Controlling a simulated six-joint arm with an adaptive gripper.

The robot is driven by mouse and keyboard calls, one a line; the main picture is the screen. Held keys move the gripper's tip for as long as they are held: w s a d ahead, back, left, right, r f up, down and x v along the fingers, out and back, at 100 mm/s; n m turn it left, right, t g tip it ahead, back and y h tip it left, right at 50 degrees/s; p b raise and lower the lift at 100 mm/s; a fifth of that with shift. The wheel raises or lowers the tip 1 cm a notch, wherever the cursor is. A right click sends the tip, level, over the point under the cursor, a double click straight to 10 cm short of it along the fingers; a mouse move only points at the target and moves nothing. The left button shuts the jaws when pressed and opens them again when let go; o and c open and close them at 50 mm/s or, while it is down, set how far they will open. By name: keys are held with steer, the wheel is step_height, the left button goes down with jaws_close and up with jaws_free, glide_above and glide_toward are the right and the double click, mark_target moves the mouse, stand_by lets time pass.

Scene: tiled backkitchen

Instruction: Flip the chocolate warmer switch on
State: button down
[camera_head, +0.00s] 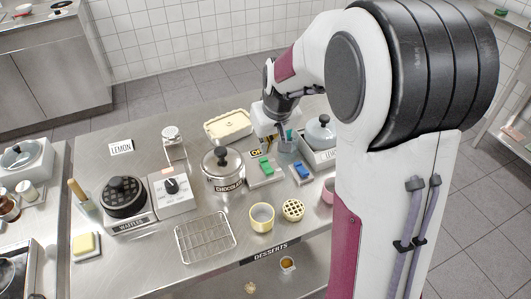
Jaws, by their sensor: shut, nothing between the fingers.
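The chocolate warmer (222,180) is a silver lidded pot labelled CHOCOLATE, near the middle of the steel table. To its right is a pale switch box with a green rocker (266,167). A small partly hidden sign (256,152) stands behind that box. A second box with a blue rocker (302,171) sits further right. Which rocker belongs to the warmer, and its on or off position, I cannot tell. My gripper (286,144) is shut and empty, pointing down just behind and between the two boxes. Its fingertips are small here; contact cannot be told.
A lidded pot (320,132) stands right of my gripper, partly behind my arm. A cream dish (229,124) lies behind the warmer. A yellow cup (261,217), round waffle (293,209) and wire rack (205,237) are in front. The waffle iron (123,196) and dial box (172,191) stand left.

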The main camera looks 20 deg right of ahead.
mark_target(265, 161)
steer(key=shift+s+x, duration=0.2)
steer(key=shift+x, duration=0.7)
steer(key=shift+s+x, duration=0.15)
steer(key=shift+x, duration=0.75)
steer(key=shift+f, duration=0.1)
steer(key=shift+w+f, duration=0.1)
steer(key=shift+w+f+g, duration=0.25)
steer(key=shift+f+g, duration=0.15)
steer(key=shift+g, duration=0.2)
steer(key=shift+s+r, duration=0.1)
steer(key=shift+s, duration=0.3)
steer(key=shift+s, duration=0.4)
steer(key=shift+r, duration=0.2)
